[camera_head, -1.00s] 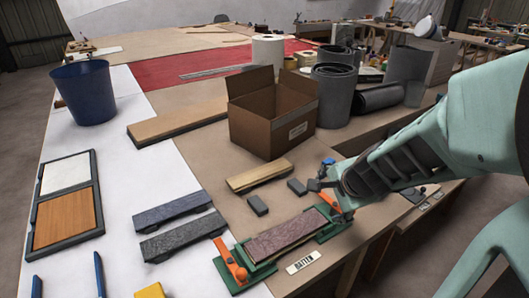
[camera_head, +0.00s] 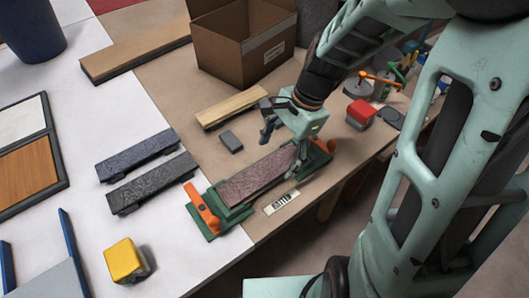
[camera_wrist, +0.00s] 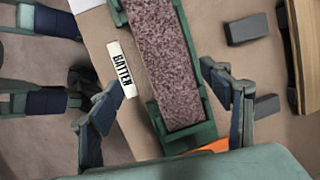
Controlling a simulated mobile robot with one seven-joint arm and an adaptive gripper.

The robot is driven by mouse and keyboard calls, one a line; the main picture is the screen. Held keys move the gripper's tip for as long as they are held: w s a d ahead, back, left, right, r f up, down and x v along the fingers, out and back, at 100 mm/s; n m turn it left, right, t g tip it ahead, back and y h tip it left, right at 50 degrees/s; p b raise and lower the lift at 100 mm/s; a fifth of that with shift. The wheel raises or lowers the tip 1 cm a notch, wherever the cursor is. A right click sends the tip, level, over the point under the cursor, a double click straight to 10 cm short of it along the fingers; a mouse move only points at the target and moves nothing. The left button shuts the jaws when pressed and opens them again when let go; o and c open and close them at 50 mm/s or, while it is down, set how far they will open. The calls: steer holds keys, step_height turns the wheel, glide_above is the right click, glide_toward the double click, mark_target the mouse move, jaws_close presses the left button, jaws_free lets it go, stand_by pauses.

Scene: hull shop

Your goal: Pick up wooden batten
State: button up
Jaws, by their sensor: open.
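A strip with a speckled mauve top (camera_head: 255,178) lies in a green holder (camera_head: 238,212) with orange clamp levers. A label reading "BATTEN" (camera_head: 281,202) lies beside this holder. In the wrist view the strip (camera_wrist: 163,60) runs between my fingers, and the label (camera_wrist: 121,68) is left of it. My gripper (camera_head: 281,153) is open above the far end of the strip, with its fingers spread to either side and nothing held. Whether the fingertips reach down beside the strip is unclear. A bare light-wood strip (camera_head: 230,106) lies further back on the brown board.
A grey block (camera_head: 231,141) lies close behind the holder. Two dark textured strips (camera_head: 150,170) lie left. An open cardboard box (camera_head: 240,50) stands behind, and a red block (camera_head: 360,114) to the right. A yellow block (camera_head: 125,260) is at the front left.

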mark_target(266, 171)
steer(key=x, duration=0.4)
steer(key=b+x, duration=0.1)
steer(key=x, duration=0.2)
steer(key=shift+w+a+f, duration=0.2)
steer(key=shift+a+f, duration=0.1)
steer(key=c, duration=1.7)
steer(key=shift+r, duration=0.15)
steer(key=shift+c, duration=0.3)
